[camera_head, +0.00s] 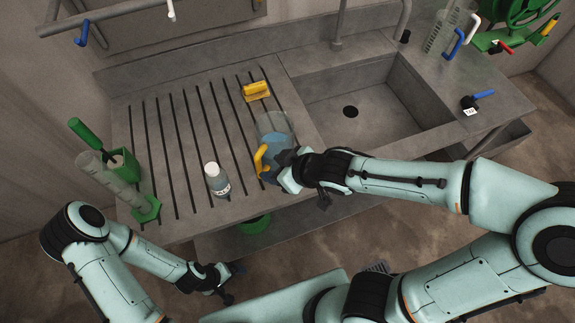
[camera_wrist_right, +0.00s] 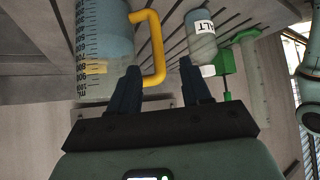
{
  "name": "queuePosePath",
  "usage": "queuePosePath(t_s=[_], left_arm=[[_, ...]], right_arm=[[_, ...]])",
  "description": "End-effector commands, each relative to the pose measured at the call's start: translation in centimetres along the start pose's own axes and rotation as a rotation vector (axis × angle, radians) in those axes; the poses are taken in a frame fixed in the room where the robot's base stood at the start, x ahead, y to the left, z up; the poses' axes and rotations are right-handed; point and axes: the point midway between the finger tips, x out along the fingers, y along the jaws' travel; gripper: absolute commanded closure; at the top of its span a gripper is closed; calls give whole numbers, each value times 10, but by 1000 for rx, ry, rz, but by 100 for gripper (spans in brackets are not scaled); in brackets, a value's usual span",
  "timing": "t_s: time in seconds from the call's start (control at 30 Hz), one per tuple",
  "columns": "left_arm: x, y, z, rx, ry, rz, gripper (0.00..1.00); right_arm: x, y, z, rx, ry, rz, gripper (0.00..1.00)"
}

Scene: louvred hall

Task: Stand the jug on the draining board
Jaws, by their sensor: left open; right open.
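The jug (camera_head: 275,130) is clear with blue liquid and a yellow handle (camera_head: 261,158). It appears upright on the ribbed draining board (camera_head: 150,115), near the board's right side. My right gripper (camera_head: 287,170) is open at the jug's near side and hides part of it. In the right wrist view, the jug (camera_wrist_right: 104,38) shows its black scale, and the handle lies at or just beyond the open fingertips (camera_wrist_right: 160,75). I cannot tell whether they touch. My left gripper (camera_head: 232,282) is open and empty, low in front of the counter.
Green-based holders with a cylinder (camera_head: 122,180) stand at the left edge. The sink (camera_head: 370,105) is right. A blue-handled valve (camera_head: 475,100) sits beyond it.

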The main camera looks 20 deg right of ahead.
Motion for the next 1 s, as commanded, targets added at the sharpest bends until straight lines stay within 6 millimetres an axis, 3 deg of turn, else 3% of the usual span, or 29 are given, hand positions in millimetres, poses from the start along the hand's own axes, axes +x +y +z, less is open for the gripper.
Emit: queuePosePath(t_s=[0.1, 0.33, 1.0], left_arm=[[-7, 5, -8, 4, 10, 3, 7], [-6, 4, -6, 3, 8, 3, 7], [-5, 4, -6, 3, 8, 3, 7]], right_arm=[[-22, 1, -4, 2, 9, 1, 52], [-42, 0, -2, 1, 5, 2, 52], [-48, 0, -1, 0, 1, 1, 52]])
